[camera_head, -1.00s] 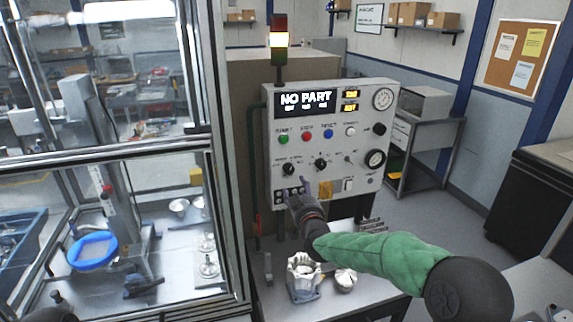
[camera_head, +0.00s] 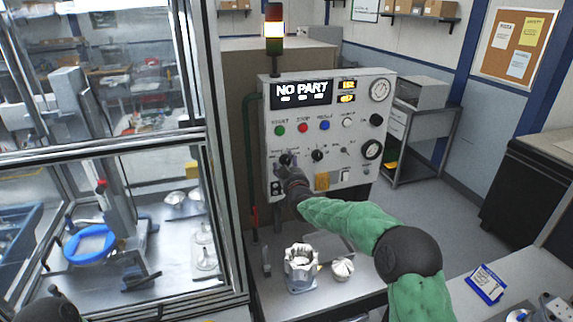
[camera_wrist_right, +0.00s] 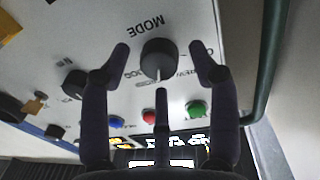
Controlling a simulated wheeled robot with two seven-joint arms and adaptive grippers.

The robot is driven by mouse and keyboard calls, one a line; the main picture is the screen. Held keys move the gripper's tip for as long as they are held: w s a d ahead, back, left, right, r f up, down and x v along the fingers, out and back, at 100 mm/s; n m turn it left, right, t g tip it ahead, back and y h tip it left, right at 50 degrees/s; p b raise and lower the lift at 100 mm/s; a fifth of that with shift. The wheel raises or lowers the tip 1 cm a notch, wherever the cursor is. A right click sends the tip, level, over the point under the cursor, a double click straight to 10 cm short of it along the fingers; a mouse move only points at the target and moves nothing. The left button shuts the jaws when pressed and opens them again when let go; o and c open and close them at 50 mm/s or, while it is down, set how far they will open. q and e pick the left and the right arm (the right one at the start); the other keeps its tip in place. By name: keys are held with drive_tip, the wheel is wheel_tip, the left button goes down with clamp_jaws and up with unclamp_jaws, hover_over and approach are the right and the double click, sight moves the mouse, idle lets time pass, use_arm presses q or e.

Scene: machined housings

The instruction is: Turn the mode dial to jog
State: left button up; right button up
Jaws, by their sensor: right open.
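The mode dial (camera_wrist_right: 157,58) is a dark round knob on the white control panel (camera_head: 366,95), under the word MODE in the upside-down right wrist view. A light pointer mark on it faces down in that picture, between the JOG lettering (camera_wrist_right: 133,74) and other lettering partly hidden by a finger. My right gripper (camera_wrist_right: 160,55) is open, with its fingers apart on either side of the dial; contact cannot be told. In the head view the right gripper (camera_head: 284,168) is at the panel's lower left and partly covers the dial. My left gripper is not in view.
Green (camera_head: 280,131), red (camera_head: 303,128) and blue (camera_head: 325,125) buttons sit above the dial. Another black knob (camera_head: 317,156) is to its right. The display (camera_head: 302,91) reads NO PART. A metal housing (camera_head: 300,262) stands on the table below. A glass enclosure is at left.

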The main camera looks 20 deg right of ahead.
drive_tip(key=shift+w, duration=0.3)
drive_tip(key=c, duration=1.1)
drive_tip(key=shift+c, duration=0.2)
drive_tip(key=m+b, duration=0.4)
drive_tip(key=shift+d, duration=0.1)
drive_tip(key=shift+r+m+g+b, duration=0.15)
drive_tip(key=shift+m+b, duration=0.8)
drive_tip(key=shift+m, duration=0.2)
drive_tip(key=shift+r+m+g+b, duration=0.1)
drive_tip(key=shift+m+g+b, duration=0.05)
drive_tip(key=shift+m+b, duration=0.9)
drive_tip(key=shift+d+r, duration=0.1)
